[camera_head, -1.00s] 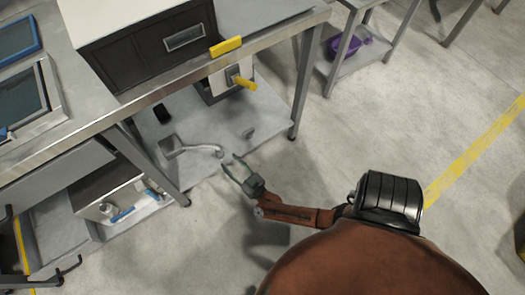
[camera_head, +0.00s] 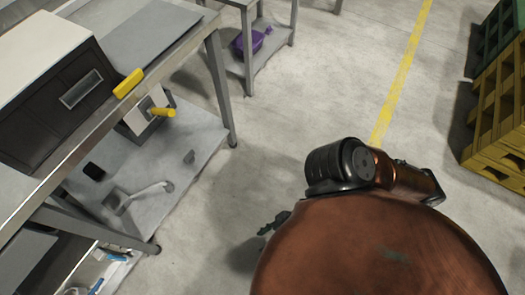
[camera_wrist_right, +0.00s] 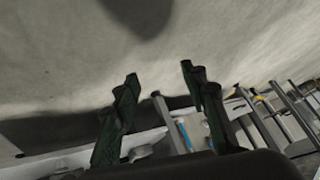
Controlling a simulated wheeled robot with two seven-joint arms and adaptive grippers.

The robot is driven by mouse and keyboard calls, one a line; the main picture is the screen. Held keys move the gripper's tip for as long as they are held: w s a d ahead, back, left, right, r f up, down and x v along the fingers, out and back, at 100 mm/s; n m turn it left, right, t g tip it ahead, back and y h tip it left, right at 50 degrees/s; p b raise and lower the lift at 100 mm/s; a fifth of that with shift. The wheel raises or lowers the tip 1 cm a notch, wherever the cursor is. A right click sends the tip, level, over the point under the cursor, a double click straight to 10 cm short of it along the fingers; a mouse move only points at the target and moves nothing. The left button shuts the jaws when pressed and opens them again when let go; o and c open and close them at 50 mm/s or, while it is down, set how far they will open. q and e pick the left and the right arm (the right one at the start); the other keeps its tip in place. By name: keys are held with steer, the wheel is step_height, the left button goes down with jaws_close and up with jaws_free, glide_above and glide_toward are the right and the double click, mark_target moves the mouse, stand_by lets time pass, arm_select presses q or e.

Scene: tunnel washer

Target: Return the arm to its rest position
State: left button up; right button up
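My right gripper (camera_head: 274,223) shows only as a small dark green tip in the head view, low beside my copper-brown body, over the floor. Most of it and part of the arm are hidden behind my body. My right arm (camera_head: 400,178), with a black ribbed joint and copper-coloured links, is folded close to my body. In the right wrist view the two dark green fingers of the right gripper (camera_wrist_right: 160,72) stand wide apart with nothing between them. The left gripper is not in view.
A metal bench (camera_head: 208,30) with a lower shelf (camera_head: 185,130) stands at the left. A yellow crate stack (camera_head: 498,120) stands at the right. The floor (camera_head: 300,90) between is clear.

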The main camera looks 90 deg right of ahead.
steer(key=shift+s+d+r, duration=0.1)
steer(key=shift+s, duration=0.35)
steer(key=shift+d, duration=0.1)
